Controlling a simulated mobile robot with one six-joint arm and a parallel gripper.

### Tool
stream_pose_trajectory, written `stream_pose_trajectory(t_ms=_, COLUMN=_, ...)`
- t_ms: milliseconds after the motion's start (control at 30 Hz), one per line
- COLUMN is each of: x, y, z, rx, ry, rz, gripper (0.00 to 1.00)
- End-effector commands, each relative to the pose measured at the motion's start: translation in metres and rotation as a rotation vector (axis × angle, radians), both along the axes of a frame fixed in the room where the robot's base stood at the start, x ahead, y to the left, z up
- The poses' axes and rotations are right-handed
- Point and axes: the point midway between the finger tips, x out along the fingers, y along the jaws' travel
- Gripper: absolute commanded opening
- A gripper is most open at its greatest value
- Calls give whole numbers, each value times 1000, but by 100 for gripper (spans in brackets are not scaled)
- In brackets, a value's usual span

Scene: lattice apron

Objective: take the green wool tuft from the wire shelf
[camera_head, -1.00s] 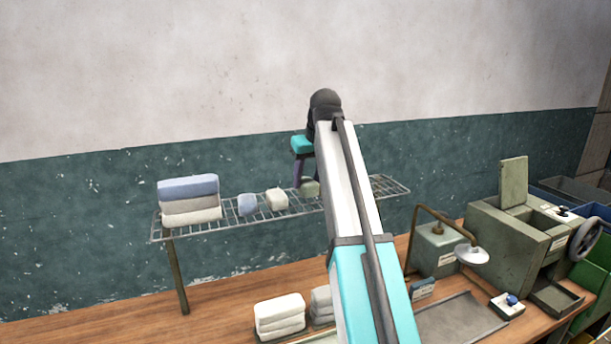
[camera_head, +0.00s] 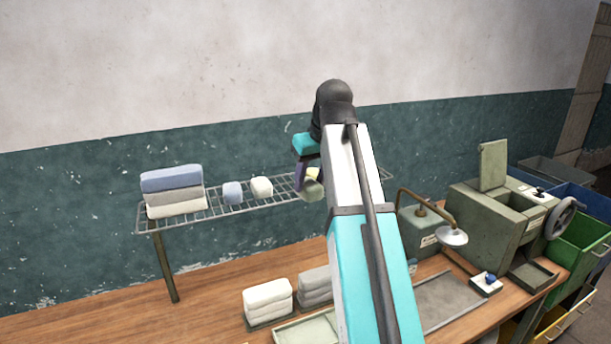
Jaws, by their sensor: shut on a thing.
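The wire shelf (camera_head: 218,213) stands raised above the wooden bench, against the wall. My gripper (camera_head: 306,182) points down at the shelf's right part, below its turquoise wrist piece. It is shut on the pale green wool tuft (camera_head: 315,188), which shows at the front edge of the shelf. I cannot tell whether the tuft is clear of the wires. My white and turquoise arm hides the area just right of it. A cream tuft (camera_head: 262,187) and a pale blue tuft (camera_head: 232,192) sit on the shelf to the left.
Folded cloths (camera_head: 172,192) are stacked on the shelf's left end. More white cloths (camera_head: 268,303) lie on the bench (camera_head: 110,325) below. The wall above the shelf is bare.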

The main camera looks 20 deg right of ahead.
Motion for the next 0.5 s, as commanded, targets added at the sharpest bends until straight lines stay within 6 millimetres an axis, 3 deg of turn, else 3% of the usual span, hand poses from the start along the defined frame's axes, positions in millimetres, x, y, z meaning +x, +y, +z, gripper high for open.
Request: stream_pose_trajectory(t_ms=500, x=-9, y=0, z=1, rx=0, ry=0, rz=1, gripper=22)
